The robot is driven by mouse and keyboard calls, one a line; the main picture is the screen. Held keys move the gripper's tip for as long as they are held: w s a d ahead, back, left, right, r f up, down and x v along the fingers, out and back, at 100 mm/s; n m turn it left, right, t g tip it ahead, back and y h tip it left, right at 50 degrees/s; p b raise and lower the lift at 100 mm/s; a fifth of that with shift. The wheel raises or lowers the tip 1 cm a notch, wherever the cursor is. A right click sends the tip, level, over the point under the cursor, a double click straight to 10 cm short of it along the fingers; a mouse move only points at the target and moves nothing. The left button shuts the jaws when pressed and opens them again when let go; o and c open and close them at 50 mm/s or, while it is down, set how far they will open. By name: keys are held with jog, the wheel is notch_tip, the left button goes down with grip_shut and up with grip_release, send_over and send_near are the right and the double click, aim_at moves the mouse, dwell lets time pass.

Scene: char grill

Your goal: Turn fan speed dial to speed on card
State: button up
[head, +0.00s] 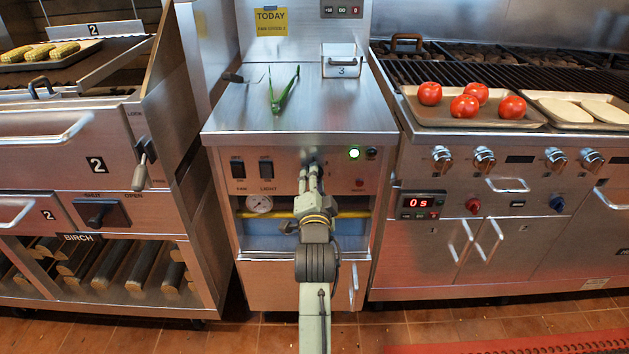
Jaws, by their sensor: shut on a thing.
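The yellow card (271,22) on the back panel reads "TODAY", with a smaller line below that seems to say fan speed and a number too blurred to be sure of. My gripper (312,168) reaches to the middle of the steel cabinet's front panel (220,178). It is shut on the fan speed dial there. The fingers hide the dial, so its pointer and setting cannot be read. FAN (238,168) and LIGHT (266,168) switches sit left of my gripper. A lit green lamp (354,153) is to its right.
A grill with a tomato tray (425,113) stands right; a smoker with a lever (143,165) stands left.

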jog(key=c, duration=0.4)
jog(key=shift+n, duration=0.3)
jog(key=n+p, duration=0.1)
jog(key=n, duration=1.8)
jog(key=shift+a+p, duration=0.2)
jog(key=shift+p, duration=0.2)
